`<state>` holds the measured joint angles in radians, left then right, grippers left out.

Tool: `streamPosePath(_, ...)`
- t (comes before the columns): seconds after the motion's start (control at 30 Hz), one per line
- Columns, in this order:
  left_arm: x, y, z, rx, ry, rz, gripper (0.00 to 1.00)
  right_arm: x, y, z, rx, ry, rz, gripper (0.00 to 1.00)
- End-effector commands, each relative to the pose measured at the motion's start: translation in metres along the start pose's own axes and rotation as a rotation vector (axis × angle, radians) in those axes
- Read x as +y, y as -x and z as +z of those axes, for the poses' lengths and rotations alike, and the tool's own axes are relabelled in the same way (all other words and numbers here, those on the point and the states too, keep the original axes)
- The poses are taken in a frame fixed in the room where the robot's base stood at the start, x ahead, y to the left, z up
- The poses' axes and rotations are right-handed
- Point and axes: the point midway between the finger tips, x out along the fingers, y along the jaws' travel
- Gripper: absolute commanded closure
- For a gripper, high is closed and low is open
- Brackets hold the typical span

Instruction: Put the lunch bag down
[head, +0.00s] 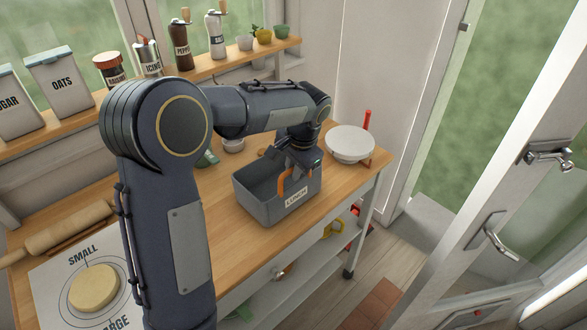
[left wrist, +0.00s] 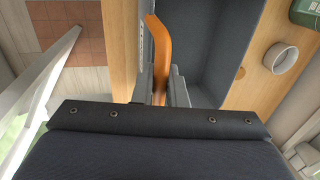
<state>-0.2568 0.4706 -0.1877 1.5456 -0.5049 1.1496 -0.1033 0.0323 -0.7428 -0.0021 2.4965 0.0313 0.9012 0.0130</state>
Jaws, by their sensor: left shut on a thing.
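The lunch bag (head: 262,208) is a grey open-topped box with a "LUNCH" label and an orange handle (head: 284,186). It is at the wooden worktop, near its front edge; I cannot tell whether its base touches the wood. My left gripper (head: 296,172) is shut on the orange handle at the bag's front side. The left wrist view shows the handle (left wrist: 160,60) between the fingers (left wrist: 162,88) and part of the bag's empty-looking interior (left wrist: 208,45). My right gripper is not in view.
A white bowl (head: 350,142) stands right of the bag, near a red-handled thing (head: 367,120). A small white cup (head: 233,145) is behind. A rolling pin (head: 68,228) and a size mat (head: 60,285) with dough (head: 94,288) lie at left. A shelf (head: 240,53) holds jars and mills.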

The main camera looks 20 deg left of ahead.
Motion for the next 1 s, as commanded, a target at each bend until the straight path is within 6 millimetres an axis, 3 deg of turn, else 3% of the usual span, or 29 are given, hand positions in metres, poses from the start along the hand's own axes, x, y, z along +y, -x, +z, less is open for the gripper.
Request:
streamPosePath(0.27, 0.001, -0.005, 0.0, 0.001, 0.002, 0.0, 1.0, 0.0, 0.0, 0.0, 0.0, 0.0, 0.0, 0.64)
streamPosePath(0.3, 0.001, -0.005, 0.0, 0.0, 0.002, 0.0, 0.83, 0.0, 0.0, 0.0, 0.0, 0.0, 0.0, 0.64)
streamPosePath(0.43, 0.001, -0.005, 0.0, 0.0, 0.002, 0.0, 0.66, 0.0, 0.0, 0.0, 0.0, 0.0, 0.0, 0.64)
streamPosePath(0.77, 0.001, -0.002, 0.0, 0.001, 0.002, -0.001, 0.66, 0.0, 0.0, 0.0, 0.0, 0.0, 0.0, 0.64)
streamPosePath(1.0, 0.001, 0.035, -0.001, 0.006, 0.002, -0.002, 0.66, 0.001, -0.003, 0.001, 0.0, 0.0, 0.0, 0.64)
